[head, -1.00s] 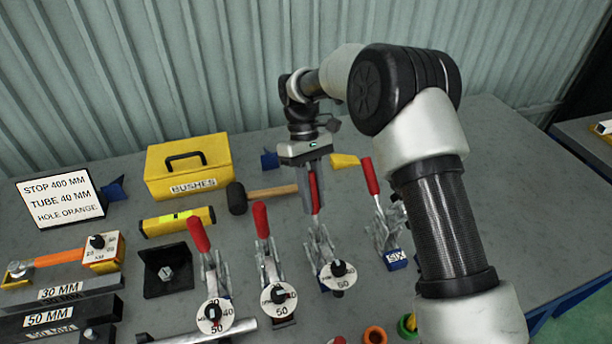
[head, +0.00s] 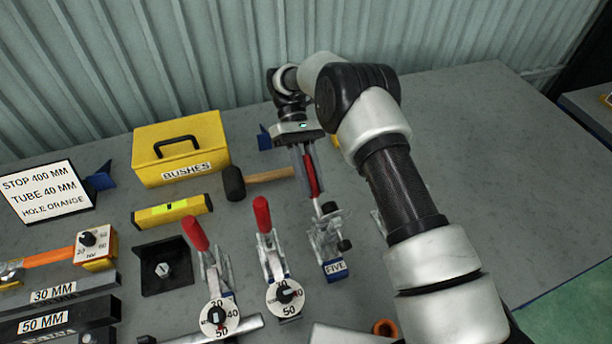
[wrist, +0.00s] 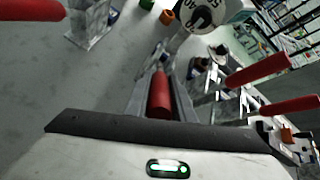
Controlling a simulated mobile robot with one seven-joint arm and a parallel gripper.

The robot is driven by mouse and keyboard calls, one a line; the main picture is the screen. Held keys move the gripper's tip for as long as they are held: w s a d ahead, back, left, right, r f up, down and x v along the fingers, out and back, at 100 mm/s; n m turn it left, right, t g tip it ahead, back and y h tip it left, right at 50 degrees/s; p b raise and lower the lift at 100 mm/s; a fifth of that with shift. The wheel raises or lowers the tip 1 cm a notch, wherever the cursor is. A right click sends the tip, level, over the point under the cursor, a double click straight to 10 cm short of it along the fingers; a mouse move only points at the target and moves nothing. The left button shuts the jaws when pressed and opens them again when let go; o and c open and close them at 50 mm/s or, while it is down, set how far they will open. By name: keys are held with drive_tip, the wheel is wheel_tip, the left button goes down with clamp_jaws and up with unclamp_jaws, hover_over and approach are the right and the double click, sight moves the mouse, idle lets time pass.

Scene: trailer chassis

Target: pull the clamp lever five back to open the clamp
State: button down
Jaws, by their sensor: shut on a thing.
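Clamp five (head: 328,240) stands on the grey table, with a blue label reading FIVE (head: 335,268) at its front foot. Its red lever (head: 310,175) leans back toward the wall. My gripper (head: 309,185) is shut on this lever from above; the fingers hide part of the grip. The clamp's arm is swung up off its front, with black knobs (head: 344,245) showing. In the wrist view the red lever (wrist: 160,95) lies between the two fingers (wrist: 162,82), and a round white dial (wrist: 200,14) shows beyond it.
Two clamps with upright red levers (head: 264,215) (head: 194,233) stand to the left. A wooden-handled mallet (head: 265,176), a yellow BUSHES box (head: 180,150) and a yellow level (head: 172,213) lie behind and left. My arm covers the neighbouring clamp on the right. The table's far right (head: 480,150) is clear.

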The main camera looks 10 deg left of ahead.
drive_tip(key=shift+f, duration=0.1)
idle(0.4)
drive_tip(key=c, duration=1.5)
unclamp_jaws()
drive_tip(key=shift+a, duration=0.1)
